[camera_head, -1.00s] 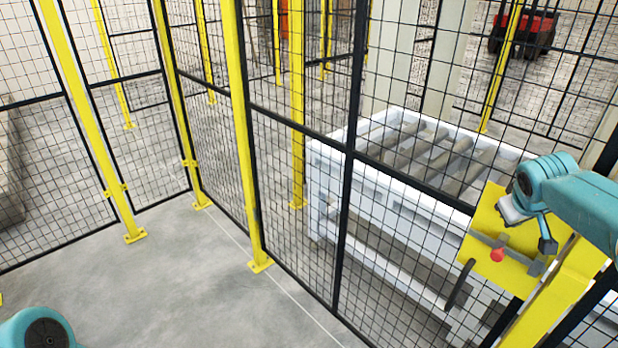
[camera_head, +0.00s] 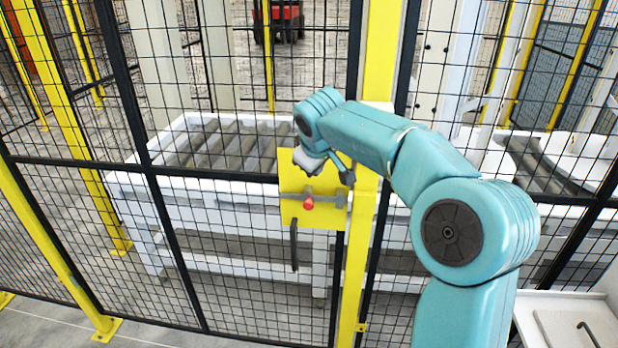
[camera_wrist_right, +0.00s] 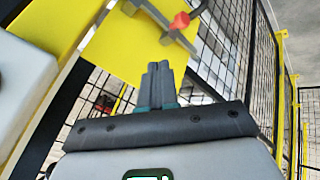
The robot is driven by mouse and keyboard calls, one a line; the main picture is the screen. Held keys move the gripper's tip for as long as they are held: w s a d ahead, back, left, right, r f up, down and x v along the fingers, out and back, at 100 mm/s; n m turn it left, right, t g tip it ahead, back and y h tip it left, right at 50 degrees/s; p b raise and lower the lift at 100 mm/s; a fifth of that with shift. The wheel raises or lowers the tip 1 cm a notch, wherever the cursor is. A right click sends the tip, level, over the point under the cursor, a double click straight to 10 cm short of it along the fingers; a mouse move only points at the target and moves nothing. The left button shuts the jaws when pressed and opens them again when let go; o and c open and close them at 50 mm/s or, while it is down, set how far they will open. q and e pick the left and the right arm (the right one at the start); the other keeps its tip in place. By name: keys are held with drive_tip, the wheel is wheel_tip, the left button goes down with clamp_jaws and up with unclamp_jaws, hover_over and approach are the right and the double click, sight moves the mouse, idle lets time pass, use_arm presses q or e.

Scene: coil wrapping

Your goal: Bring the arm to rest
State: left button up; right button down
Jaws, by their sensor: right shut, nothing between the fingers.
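My teal right arm (camera_head: 460,230) reaches in from the lower right of the head view, bent at the elbow, with its wrist in front of the fence. My right gripper (camera_wrist_right: 158,85) shows in the wrist view with its two grey fingers together and nothing between them. It is close to a yellow latch plate (camera_head: 290,182) that carries a grey bolt and a red knob (camera_head: 308,203). In the wrist view the red knob (camera_wrist_right: 180,21) is above and right of the fingertips, apart from them. My left gripper is out of view.
A black mesh fence with yellow posts (camera_head: 381,60) spans the head view. A black handle (camera_head: 294,245) hangs below the plate. Behind the mesh stands a white roller conveyor (camera_head: 190,122). A white surface (camera_head: 550,305) is at the lower right.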

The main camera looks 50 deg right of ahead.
drive_tip(key=w+a+f+n+g+y, duration=0.1)
drive_tip(key=w+a+f+y, duration=0.15)
drive_tip(key=a+f, duration=1)
drive_tip(key=w+a+f+n+y, duration=0.1)
drive_tip(key=a+f+y, duration=0.3)
drive_tip(key=a+f, duration=0.8)
drive_tip(key=s+a+f+m+g+y, duration=0.1)
drive_tip(key=s+a+f, duration=0.4)
drive_tip(key=f, duration=0.3)
drive_tip(key=s+a+f+m+g+y, duration=0.1)
drive_tip(key=s+a+f, duration=0.35)
drive_tip(key=f, duration=0.35)
drive_tip(key=s+a+f, duration=0.2)
drive_tip(key=s, duration=0.4)
drive_tip(key=s+a+f+m+g, duration=0.1)
drive_tip(key=s+a+f, duration=0.1)
drive_tip(key=s, duration=0.4)
drive_tip(key=shift+a+f+m+y, duration=0.25)
drive_tip(key=shift+f+m+y, duration=0.1)
drive_tip(key=shift+f, duration=0.25)
drive_tip(key=shift+s+d, duration=0.1)
drive_tip(key=shift+s, duration=0.1)
